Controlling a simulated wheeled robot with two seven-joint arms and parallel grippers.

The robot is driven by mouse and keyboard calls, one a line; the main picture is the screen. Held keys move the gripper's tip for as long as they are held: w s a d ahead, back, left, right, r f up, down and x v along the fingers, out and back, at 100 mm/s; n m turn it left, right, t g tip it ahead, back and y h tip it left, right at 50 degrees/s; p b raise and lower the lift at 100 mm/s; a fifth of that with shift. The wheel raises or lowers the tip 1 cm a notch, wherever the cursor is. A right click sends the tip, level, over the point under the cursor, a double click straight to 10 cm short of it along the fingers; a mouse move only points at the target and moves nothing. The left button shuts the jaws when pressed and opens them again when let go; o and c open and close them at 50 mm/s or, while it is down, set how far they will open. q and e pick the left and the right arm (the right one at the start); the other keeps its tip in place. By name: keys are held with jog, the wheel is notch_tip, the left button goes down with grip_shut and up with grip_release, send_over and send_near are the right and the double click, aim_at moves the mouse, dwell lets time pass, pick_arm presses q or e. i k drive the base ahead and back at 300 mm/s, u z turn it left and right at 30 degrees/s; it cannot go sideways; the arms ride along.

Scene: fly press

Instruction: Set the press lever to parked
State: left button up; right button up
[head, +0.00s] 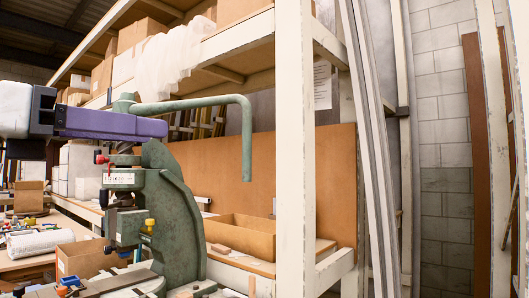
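The green fly press (165,205) stands on the bench at the left of the middle. Its press lever (205,102) runs from the hub at the top of the screw out to the right, then bends down into a hanging handle (247,150). My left gripper (162,128) comes in from the left with its purple fingers level, in front of the screw just under the lever's hub. Its fingertips are well left of the hanging handle. The fingers are seen side-on, so their opening is hidden. I cannot tell whether they touch the press. My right gripper is not in view.
A white shelf post (294,150) rises right of the lever handle. A shelf with boxes (140,35) and draped plastic (172,60) is behind and above. An open cardboard tray (240,235) lies behind the press, and a small box (85,258) stands left of it.

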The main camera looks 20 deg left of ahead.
aim_at(127, 104)
jog(key=i, duration=1.1)
